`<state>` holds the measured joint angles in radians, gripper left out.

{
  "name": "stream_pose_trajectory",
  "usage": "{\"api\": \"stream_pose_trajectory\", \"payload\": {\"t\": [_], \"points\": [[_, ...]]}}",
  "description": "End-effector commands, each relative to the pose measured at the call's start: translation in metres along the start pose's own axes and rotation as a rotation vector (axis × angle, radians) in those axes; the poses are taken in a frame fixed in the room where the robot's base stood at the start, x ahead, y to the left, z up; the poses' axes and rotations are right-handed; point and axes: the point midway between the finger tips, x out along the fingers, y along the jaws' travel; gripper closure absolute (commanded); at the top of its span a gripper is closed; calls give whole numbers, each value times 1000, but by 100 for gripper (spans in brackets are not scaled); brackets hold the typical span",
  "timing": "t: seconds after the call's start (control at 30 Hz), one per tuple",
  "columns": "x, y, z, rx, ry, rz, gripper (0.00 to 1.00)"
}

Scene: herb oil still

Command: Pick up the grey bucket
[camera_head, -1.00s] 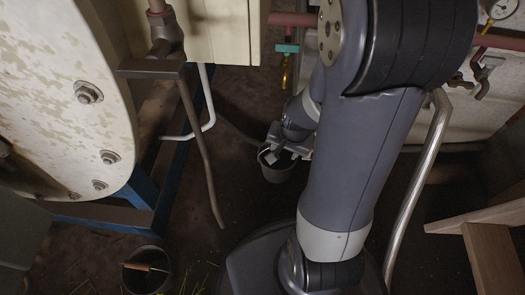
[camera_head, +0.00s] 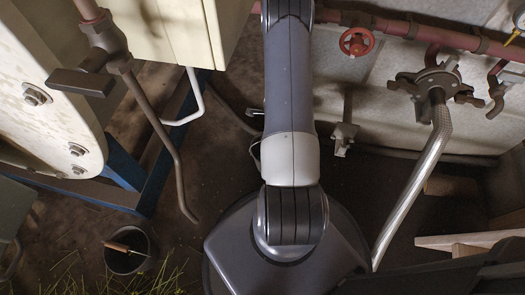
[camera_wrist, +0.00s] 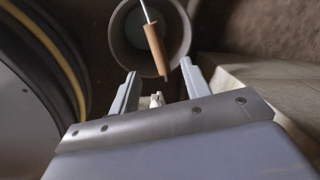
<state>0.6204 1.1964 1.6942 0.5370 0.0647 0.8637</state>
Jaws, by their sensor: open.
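In the wrist view a grey round bucket (camera_wrist: 119,42) stands just beyond my fingertips, cut by the top edge. A tool with a wooden handle and a thin pale shaft stands in it. My gripper (camera_wrist: 158,72) is open, its two fingers apart and pointing at the bucket's near rim, with nothing between them. In the head view a dark grey bucket (camera_head: 112,262) with a similar wooden-handled tool (camera_head: 124,247) stands on the floor at the lower left. I cannot tell whether both views show the same bucket. My gripper does not show in the head view.
A blue frame (camera_head: 125,165) and a bent pipe (camera_head: 160,135) stand left of my arm. A red valve wheel (camera_head: 357,41) and a slanting metal pipe (camera_head: 415,180) are at the right. In the wrist view a pale ledge (camera_wrist: 265,85) lies right of the bucket.

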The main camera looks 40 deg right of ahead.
Motion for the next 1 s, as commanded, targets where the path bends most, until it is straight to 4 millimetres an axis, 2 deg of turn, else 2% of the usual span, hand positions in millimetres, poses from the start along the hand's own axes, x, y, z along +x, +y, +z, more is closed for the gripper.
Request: {"api": "stream_pose_trajectory", "payload": {"t": [0.17,0.4,0.67,1.0], "points": [[17,3,-4,30,5,2,55],[54,3,-4,26,4,2,55],[70,4,-6,25,4,1,55],[111,8,-12,23,4,2,55]]}}
